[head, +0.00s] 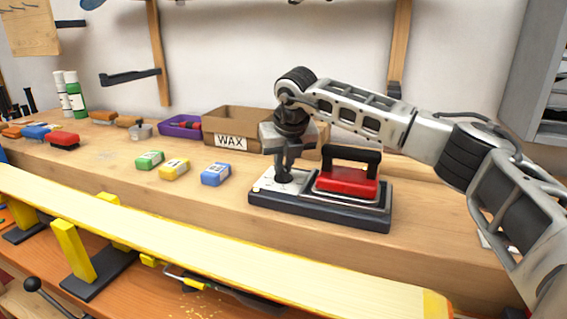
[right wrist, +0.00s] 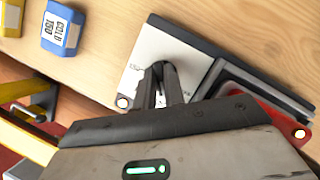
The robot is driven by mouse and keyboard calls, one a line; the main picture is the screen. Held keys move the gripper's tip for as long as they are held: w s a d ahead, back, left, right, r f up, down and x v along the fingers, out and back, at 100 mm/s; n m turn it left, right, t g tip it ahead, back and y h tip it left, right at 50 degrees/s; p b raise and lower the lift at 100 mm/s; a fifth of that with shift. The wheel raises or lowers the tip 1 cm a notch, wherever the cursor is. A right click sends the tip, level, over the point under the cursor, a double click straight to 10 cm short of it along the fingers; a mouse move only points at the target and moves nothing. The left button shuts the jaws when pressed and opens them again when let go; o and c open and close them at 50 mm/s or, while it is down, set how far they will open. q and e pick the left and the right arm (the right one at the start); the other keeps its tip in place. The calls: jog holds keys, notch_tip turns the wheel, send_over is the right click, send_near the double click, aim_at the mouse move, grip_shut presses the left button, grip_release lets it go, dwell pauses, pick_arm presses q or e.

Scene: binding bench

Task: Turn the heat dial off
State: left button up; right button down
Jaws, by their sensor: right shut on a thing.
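The heat dial is on the pale control plate (head: 266,184) at the left end of a dark base; the same plate shows in the right wrist view (right wrist: 190,58). My right gripper (head: 284,178) points down onto this plate and is shut on the dial, its fingers (right wrist: 162,82) hiding nearly all of it. I cannot tell where the dial points. A red iron (head: 347,181) with a black handle rests on the base beside the plate. A small lit lamp (right wrist: 123,102) shows at the plate's corner. My left gripper is out of view.
Green, yellow and blue (head: 216,174) wax blocks lie left of the base. A cardboard WAX box (head: 232,127) and a purple tray (head: 181,126) stand behind. A long ski (head: 210,243) runs along the front on yellow supports.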

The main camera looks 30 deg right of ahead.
jog(key=n+y, duration=0.1)
jog(key=n, duration=0.1)
jog(key=n+p, duration=0.1)
jog(key=n, duration=0.1)
jog(key=shift+d+r+n+y, duration=0.1)
jog(key=shift+r+n+y, duration=0.1)
jog(key=shift+n+y, duration=0.15)
jog(key=shift+f+n+y+p, duration=0.1)
jog(key=shift+n+y+p, duration=0.65)
jog(key=shift+n+p, duration=0.75)
jog(key=shift+n+b, duration=0.3)
jog(key=shift+n, duration=0.15)
jog(key=c, duration=1.5)
grip_release()
jog(key=v, duration=1.6)
jog(key=shift+w+b, duration=0.35)
